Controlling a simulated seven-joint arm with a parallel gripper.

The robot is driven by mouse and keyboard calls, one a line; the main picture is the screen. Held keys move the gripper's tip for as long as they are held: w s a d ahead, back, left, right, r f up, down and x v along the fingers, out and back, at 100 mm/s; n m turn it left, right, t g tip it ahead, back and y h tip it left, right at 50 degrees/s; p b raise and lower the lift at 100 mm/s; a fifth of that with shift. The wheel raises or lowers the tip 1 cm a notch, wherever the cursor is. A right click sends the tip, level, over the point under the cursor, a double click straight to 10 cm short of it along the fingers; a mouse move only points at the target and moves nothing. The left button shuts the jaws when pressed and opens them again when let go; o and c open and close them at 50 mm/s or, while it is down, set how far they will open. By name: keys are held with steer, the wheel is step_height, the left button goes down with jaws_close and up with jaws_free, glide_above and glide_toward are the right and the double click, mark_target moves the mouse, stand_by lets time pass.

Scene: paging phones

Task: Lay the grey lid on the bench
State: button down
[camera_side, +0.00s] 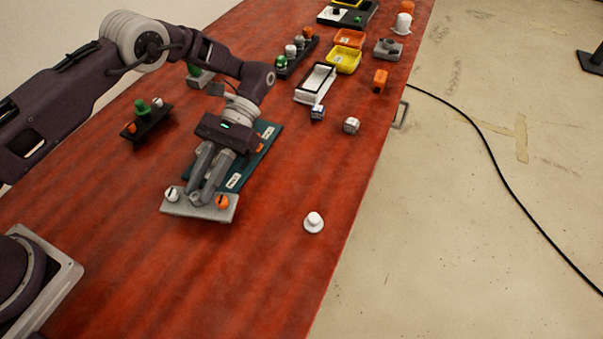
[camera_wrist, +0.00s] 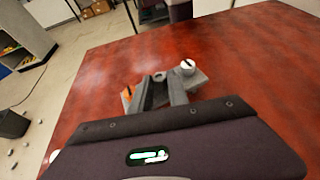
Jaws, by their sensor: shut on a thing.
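The grey lid (camera_side: 188,208) is a flat plate with a white knob (camera_side: 172,193) at its left and an orange knob (camera_side: 222,201) at its right. My gripper (camera_side: 203,190) is shut on the lid near its middle, pointing down. In the wrist view the lid (camera_wrist: 200,80) shows beyond my fingers (camera_wrist: 164,84), with its white knob (camera_wrist: 188,67). The lid is at or just above the red bench (camera_side: 120,250); I cannot tell whether it touches. My fingers hide what they grip.
A teal board (camera_side: 262,148) with white labels lies behind the lid, partly under my gripper. A white knobbed piece (camera_side: 313,222) stands to the right. A dark rack (camera_side: 147,123) is at the left. Trays and small parts crowd the far end; the near bench is clear.

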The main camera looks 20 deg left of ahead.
steer(key=w+d+r+n+t+h, duration=0.4)
steer(key=w+d+n+h, duration=0.1)
steer(key=w+n+h, duration=0.25)
steer(key=w+d+r+n+t+h, duration=0.4)
steer(key=w+d+n+t+h, duration=0.15)
steer(key=w+n, duration=0.2)
steer(key=shift+g+h, duration=0.25)
steer(key=shift+h, duration=0.05)
steer(key=f, duration=0.9)
steer(key=shift+w+d+f, duration=0.25)
steer(key=shift+w+f, duration=0.1)
steer(key=shift+f, duration=0.05)
steer(key=c, duration=1.3)
jaws_free()
